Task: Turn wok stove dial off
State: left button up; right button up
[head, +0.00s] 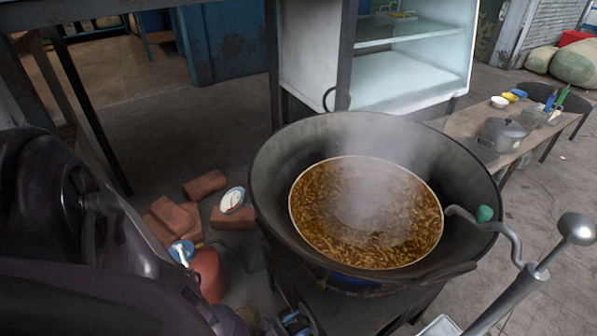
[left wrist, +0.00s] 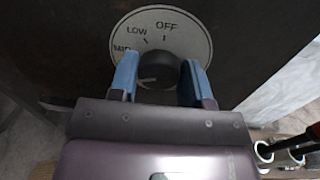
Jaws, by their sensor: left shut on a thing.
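The stove dial is a dark round knob (left wrist: 158,66) on a pale round plate (left wrist: 190,27) marked OFF, LOW and a partly hidden MID. A small light mark shows on the knob's left side; its exact setting is hard to tell. My left gripper (left wrist: 160,82) has its blue fingers on both sides of the knob, shut on it. In the head view the left gripper (head: 296,322) is low beside the stove, and the dial is hidden. The wok (head: 268,180) on the stove holds steaming brown liquid (head: 350,225). My right gripper is not in view.
Red bricks (head: 205,185), a round gauge (head: 232,200) and a red canister (head: 208,274) lie left of the stove. A glass cabinet (head: 410,75) stands behind. A bent metal handle (head: 577,229) rises at right. A table with a pot (head: 502,134) is farther back.

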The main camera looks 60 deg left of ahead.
pick_arm(q)
jog(key=m, duration=0.5)
jog(key=shift+f+m, duration=0.1)
jog(key=shift+m, duration=0.2)
jog(key=m, duration=0.5)
jog(key=shift+m+t+h, duration=0.3)
jog(key=shift+m, duration=0.1)
jog(key=m, duration=0.5)
jog(key=shift+m+h, duration=0.3)
jog(key=shift+m, duration=0.1)
jog(key=m, duration=0.5)
jog(key=shift+a+f+m+p, duration=0.1)
jog(key=shift+m+p, duration=0.2)
jog(key=shift+m, duration=0.1)
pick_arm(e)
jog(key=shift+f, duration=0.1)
pick_arm(q)
jog(key=o, duration=0.9)
jog(key=shift+h, duration=0.3)
jog(key=shift+s, duration=0.15)
